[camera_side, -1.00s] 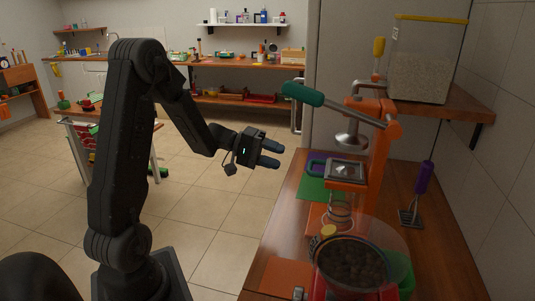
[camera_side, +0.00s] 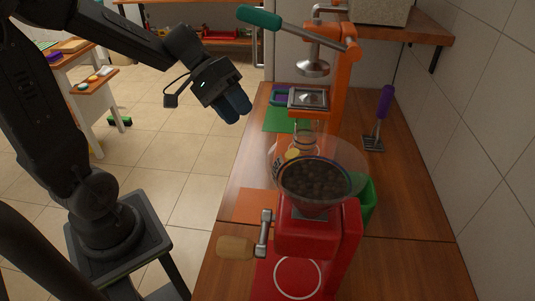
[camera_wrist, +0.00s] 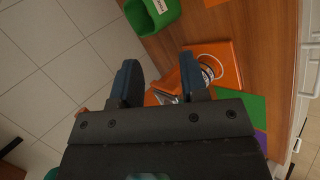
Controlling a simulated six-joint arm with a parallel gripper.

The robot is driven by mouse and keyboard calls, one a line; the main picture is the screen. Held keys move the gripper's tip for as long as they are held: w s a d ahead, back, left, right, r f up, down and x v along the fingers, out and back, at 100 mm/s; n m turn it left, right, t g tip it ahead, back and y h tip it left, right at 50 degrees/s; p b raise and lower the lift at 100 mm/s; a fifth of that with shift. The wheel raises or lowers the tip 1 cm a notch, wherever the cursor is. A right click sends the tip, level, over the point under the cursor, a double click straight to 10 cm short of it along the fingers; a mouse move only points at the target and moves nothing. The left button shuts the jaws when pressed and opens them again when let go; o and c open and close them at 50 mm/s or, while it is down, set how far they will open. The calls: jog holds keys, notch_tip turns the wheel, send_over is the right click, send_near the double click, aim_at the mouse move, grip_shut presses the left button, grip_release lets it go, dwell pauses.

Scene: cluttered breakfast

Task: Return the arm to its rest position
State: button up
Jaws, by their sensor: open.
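My gripper (camera_side: 232,108) is in the air at the left edge of the wooden counter, its dark blue fingers pointing down and to the right. In the wrist view my gripper (camera_wrist: 160,77) has its two fingers well apart, with nothing held between them. Parts of an orange and metal object (camera_wrist: 168,84) show beyond the gap, below the fingers. My arm reaches in from the left, bent, with the wrist raised above the counter's height.
A red grinder (camera_side: 318,240) with a clear bean hopper stands in front. An orange press (camera_side: 345,75) with a green handle (camera_side: 259,18) stands behind it. A purple-handled tool (camera_side: 385,102) is at right. Open floor (camera_side: 190,150) lies left of the counter.

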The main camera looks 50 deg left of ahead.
jog(key=s+d+r+m+t+y, duration=0.2)
jog(key=s+d+m+y, duration=0.1)
jog(key=s+y, duration=0.5)
jog(key=s, duration=0.3)
jog(key=shift+d+r+m+t+y, duration=0.2)
jog(key=shift+r+m+t+y, duration=0.1)
jog(key=shift+m, duration=0.1)
